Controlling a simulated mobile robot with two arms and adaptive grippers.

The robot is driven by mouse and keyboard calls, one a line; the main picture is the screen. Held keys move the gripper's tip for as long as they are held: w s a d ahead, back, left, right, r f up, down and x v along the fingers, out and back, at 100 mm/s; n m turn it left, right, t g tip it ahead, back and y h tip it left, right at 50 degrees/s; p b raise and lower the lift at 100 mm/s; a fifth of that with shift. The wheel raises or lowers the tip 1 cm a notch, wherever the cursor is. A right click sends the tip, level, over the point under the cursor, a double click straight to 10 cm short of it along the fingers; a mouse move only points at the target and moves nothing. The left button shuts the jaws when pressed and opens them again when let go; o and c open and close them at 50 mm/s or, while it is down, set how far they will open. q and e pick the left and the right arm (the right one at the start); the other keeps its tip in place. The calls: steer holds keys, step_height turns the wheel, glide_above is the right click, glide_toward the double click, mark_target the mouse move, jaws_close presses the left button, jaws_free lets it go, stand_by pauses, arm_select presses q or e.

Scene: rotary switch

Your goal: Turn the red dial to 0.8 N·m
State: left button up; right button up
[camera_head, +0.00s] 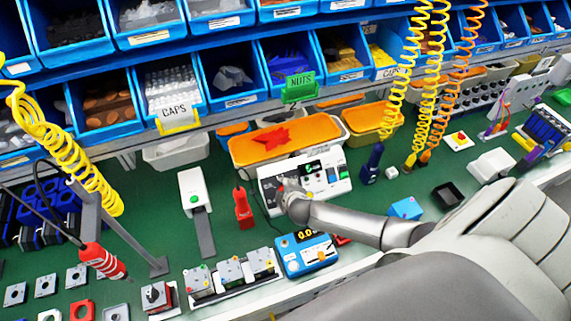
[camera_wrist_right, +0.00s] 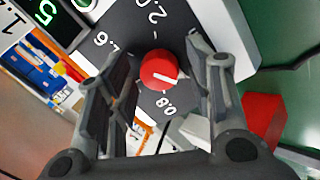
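The red dial (camera_wrist_right: 158,66) sits on a black scale plate in the right wrist view. Its white pointer line points right and slightly down. The label 0.8 (camera_wrist_right: 168,101) is just below the dial, 1.6 is at the upper left and 2.0 above. My right gripper (camera_wrist_right: 158,62) is open, with one finger on each side of the dial; I cannot tell whether either touches it. In the head view, the white control box (camera_head: 333,192) stands mid-bench, and my right gripper (camera_head: 288,190) reaches its left part, hiding the dial. My left gripper is not in view.
A red tool (camera_head: 243,207) stands just left of the box. A blue meter (camera_head: 306,254) lies in front of it. A red screwdriver (camera_head: 103,260) hangs at the left. Some green bench is clear at the right.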

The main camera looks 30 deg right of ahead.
steer(key=c, duration=0.7)
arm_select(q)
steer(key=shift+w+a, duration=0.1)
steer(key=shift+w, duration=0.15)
arm_select(e)
steer(key=shift+s, duration=0.1)
steer(key=shift+c, duration=0.4)
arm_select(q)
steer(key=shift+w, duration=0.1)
arm_select(e)
steer(key=shift+m, duration=1.3)
steer(key=m, duration=0.3)
steer(key=shift+a+m, duration=0.1)
steer(key=shift+m, duration=0.2)
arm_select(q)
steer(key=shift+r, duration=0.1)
arm_select(e)
steer(key=m+g, duration=0.1)
steer(key=m, duration=0.4)
steer(key=shift+f+m, duration=0.1)
steer(key=shift+m, duration=0.2)
steer(key=shift+s, duration=0.1)
